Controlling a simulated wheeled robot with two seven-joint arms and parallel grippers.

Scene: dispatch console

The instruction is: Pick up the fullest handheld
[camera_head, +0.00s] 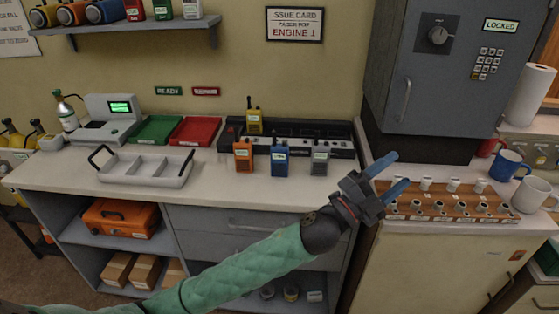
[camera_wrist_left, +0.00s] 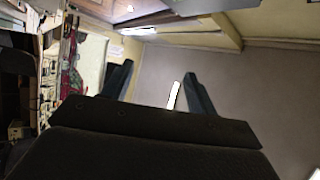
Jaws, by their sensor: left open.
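Several handheld radios are at the charger (camera_head: 345,145) on the counter in the head view. A yellow handheld (camera_head: 254,122) stands upright at its back left. An orange handheld (camera_head: 243,156), a blue handheld (camera_head: 279,161) and a grey handheld (camera_head: 320,159) stand along its front. Their small displays are too small to read. My left gripper (camera_head: 398,172) is open and empty, to the right of the grey handheld and near the right-hand cabinet top. Its open fingers (camera_wrist_left: 158,85) show in the left wrist view with no handheld between them. My right gripper is not in view.
A white divided tray (camera_head: 143,185) is on the counter at left, near a green tray (camera_head: 156,129) and a red tray (camera_head: 196,131).

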